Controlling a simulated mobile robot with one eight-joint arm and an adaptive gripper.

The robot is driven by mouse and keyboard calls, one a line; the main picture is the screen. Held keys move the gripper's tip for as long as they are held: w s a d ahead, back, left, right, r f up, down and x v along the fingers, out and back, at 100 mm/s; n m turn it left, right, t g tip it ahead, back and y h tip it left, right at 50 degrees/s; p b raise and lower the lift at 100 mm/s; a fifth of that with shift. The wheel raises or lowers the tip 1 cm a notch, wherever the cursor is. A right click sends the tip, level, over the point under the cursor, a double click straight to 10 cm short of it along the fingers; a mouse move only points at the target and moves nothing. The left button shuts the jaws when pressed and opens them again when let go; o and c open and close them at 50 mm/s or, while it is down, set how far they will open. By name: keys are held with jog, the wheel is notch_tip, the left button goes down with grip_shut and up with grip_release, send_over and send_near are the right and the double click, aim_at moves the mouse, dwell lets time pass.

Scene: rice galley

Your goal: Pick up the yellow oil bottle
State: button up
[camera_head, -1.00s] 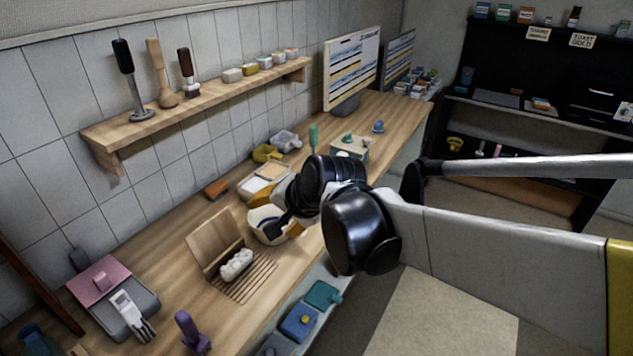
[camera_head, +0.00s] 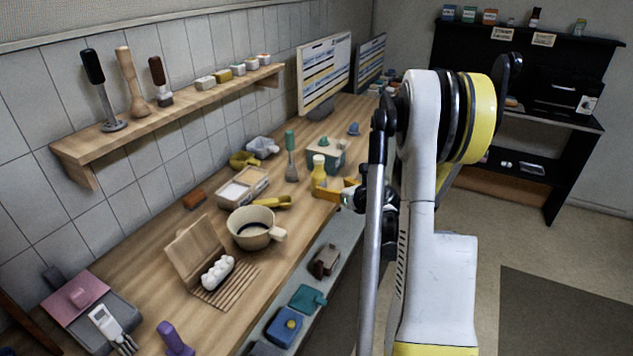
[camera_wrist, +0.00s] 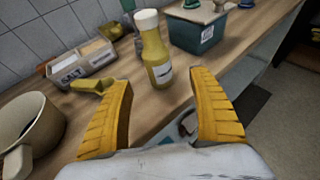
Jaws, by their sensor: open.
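The yellow oil bottle (camera_wrist: 156,52) stands upright on the wooden counter, with a white cap and a pale label. In the wrist view it is ahead of my gripper (camera_wrist: 163,105), roughly centred between the two yellow fingers and beyond their tips. My gripper is open and empty. In the head view the bottle (camera_head: 318,172) stands near the counter's front edge, just left of my gripper (camera_head: 333,189). The bottle's base shows clear of the fingers in the wrist view.
A cream pot (camera_head: 251,236) stands at the left, with a yellow scoop (camera_head: 272,202) behind it. A salt box (camera_wrist: 85,66) is left of the bottle. A teal box (camera_wrist: 202,30) is close behind it on the right. A green-handled spatula (camera_head: 291,160) stands nearby.

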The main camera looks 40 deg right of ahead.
aim_at(323, 184)
jog(key=b+x, duration=0.3)
jog(key=x, duration=0.6)
jog(key=shift+w+a+f+b, duration=0.1)
jog(key=shift+w+f+b, duration=0.15)
jog(key=shift+w+b, duration=0.1)
jog(key=shift+r, duration=0.1)
jog(key=shift+c, duration=0.2)
jog(key=c, duration=1.4)
